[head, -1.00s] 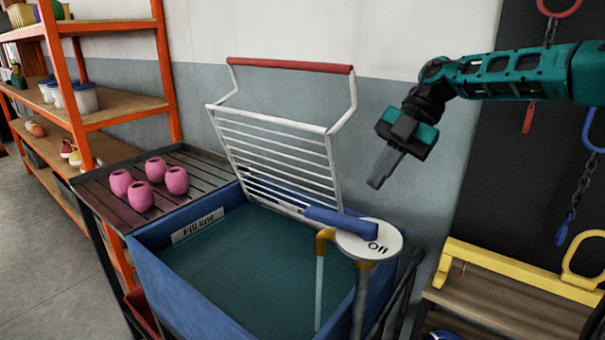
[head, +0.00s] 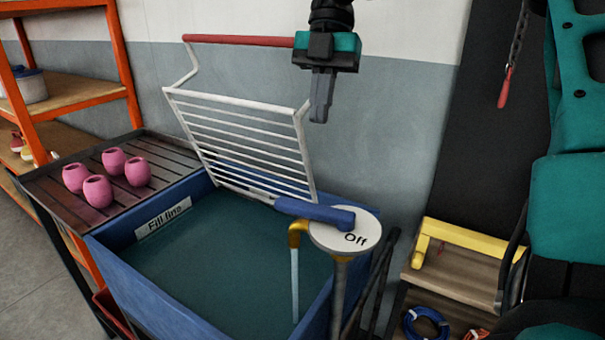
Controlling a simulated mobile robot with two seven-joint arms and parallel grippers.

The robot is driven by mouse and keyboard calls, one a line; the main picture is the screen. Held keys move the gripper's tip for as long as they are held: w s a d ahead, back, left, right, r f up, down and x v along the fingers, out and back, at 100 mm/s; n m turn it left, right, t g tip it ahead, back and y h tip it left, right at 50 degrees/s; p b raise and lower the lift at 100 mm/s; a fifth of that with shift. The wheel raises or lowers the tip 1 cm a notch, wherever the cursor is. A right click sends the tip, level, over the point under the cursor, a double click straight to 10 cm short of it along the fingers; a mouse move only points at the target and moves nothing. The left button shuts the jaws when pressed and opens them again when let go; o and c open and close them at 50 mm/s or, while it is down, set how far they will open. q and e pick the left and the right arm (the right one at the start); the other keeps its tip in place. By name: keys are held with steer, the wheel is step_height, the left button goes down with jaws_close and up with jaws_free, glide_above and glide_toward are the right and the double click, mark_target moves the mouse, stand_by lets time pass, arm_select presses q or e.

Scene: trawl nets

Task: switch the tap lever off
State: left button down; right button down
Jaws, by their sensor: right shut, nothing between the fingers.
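The blue tap lever (head: 312,211) lies across the top of a round white disc (head: 333,240) marked "Off", pointing left, away from the word. Under it the brass spout (head: 296,233) has a pale stream of water (head: 295,283) running down into the blue tub (head: 165,303). My right gripper (head: 320,112) is shut and empty, pointing down. It is above the lever, near the top right of the wire rack, and touches neither lever nor disc. My left gripper is not in view.
A white wire rack (head: 240,143) with a red bar stands tilted up at the tub's back. Several pink floats (head: 113,161) sit on the slatted tray (head: 160,165) at left. A yellow frame (head: 470,243) lies on a wooden surface at right.

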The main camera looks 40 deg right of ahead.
mark_target(314, 213)
steer(key=s+a+f, duration=0.3)
steer(key=a+f, duration=0.3)
steer(key=f, duration=0.2)
steer(key=shift+s+a+f, duration=0.15)
steer(key=shift+a+f, duration=0.15)
steer(key=shift+a, duration=0.05)
